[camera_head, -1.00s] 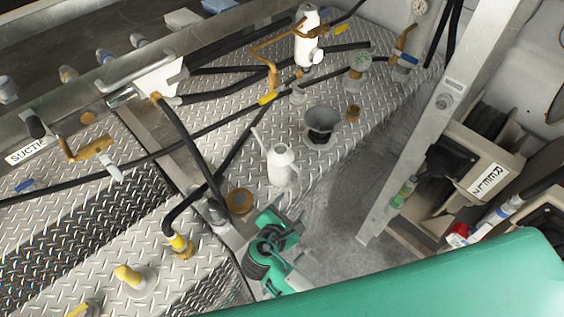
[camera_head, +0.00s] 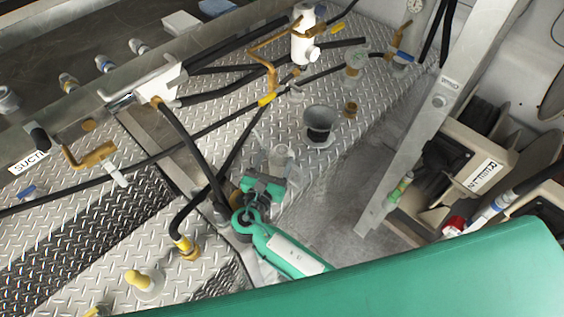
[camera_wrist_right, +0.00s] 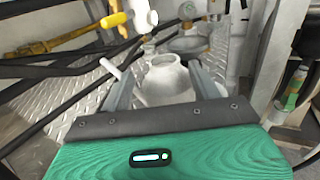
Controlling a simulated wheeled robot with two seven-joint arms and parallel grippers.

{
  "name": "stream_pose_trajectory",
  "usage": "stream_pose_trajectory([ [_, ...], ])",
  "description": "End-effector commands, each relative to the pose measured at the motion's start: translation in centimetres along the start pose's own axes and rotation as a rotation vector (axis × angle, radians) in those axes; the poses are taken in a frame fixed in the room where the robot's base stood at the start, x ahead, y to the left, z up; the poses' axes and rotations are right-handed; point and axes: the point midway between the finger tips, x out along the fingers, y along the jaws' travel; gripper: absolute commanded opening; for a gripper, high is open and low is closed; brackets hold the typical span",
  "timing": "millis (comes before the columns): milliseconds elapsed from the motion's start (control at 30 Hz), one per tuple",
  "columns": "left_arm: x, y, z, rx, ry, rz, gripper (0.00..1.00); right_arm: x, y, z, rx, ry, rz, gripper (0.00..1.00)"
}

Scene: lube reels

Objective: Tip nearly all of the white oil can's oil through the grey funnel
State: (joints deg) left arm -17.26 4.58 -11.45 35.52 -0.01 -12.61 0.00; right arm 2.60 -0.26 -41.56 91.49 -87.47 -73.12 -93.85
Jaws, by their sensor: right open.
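The white oil can (camera_head: 281,158) stands upright on the diamond-plate deck, its thin spout pointing up and left. The grey funnel (camera_head: 320,122) stands just behind and right of it. My right gripper (camera_head: 268,178) is at the near side of the can. In the right wrist view the open fingers (camera_wrist_right: 166,85) lie either side of the can's body (camera_wrist_right: 168,82), with visible space by the fingers; I cannot tell whether they touch it. The funnel also shows behind the can there (camera_wrist_right: 188,44). My left gripper is out of view.
Black hoses (camera_head: 190,145) cross the deck to the left. A white and brass valve (camera_head: 305,35) stands behind the funnel. A small brass fitting (camera_head: 351,108) is right of the funnel. A metal post (camera_head: 415,140) and hose reels (camera_head: 470,165) bound the right side.

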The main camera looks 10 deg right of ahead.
Motion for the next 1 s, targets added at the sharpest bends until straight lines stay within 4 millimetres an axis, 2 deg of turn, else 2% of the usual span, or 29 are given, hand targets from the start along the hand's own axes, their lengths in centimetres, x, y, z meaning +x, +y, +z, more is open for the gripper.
stream_pose_trajectory([
  [233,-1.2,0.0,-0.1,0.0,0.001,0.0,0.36,1.7,-0.2,0.5,-0.001,-0.001,-0.001,0.63],
  [400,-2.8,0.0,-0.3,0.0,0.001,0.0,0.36,3.9,-0.7,0.9,-0.001,-0.001,-0.001,0.63],
  [533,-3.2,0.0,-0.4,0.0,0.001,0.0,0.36,5.4,-0.7,0.6,0.0,0.001,0.0,0.63],
  [833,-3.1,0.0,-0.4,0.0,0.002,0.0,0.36,5.9,-0.7,0.3,0.001,0.003,0.0,0.63],
  [1000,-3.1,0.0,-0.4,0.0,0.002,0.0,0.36,5.9,-0.7,0.3,0.001,0.003,0.0,0.29],
])
